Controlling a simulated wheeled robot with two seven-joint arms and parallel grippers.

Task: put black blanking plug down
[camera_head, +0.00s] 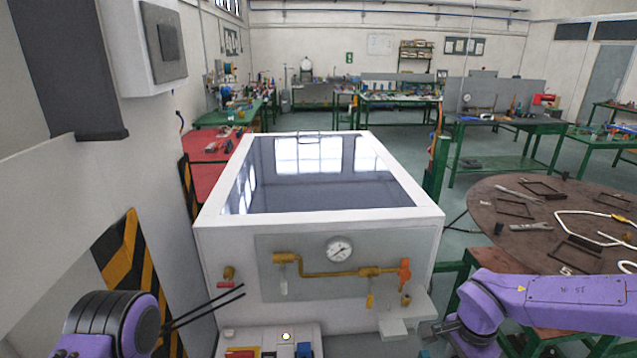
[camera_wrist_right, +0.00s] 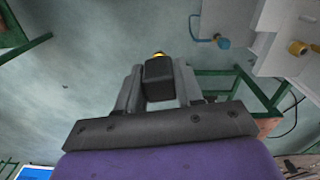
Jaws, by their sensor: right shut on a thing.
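The black blanking plug (camera_wrist_right: 159,72), a small dark block with a yellow tip, sits between the fingers of my right gripper (camera_wrist_right: 158,88) in the right wrist view. The gripper is shut on it and holds it in the air above the grey-green floor. In the head view my right gripper (camera_head: 438,330) is at the lower right, beside the white gas generator's front ledge, and the plug cannot be made out there. My left arm shows at the lower left, but its gripper cannot be made out.
The white generator cabinet (camera_head: 215,235) stands in the middle with a gauge (camera_head: 339,250) and yellow piping (camera_head: 325,272) on its front. A round brown table (camera_head: 480,205) at the right holds metal frames, tools and a white cable. Green benches stand behind.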

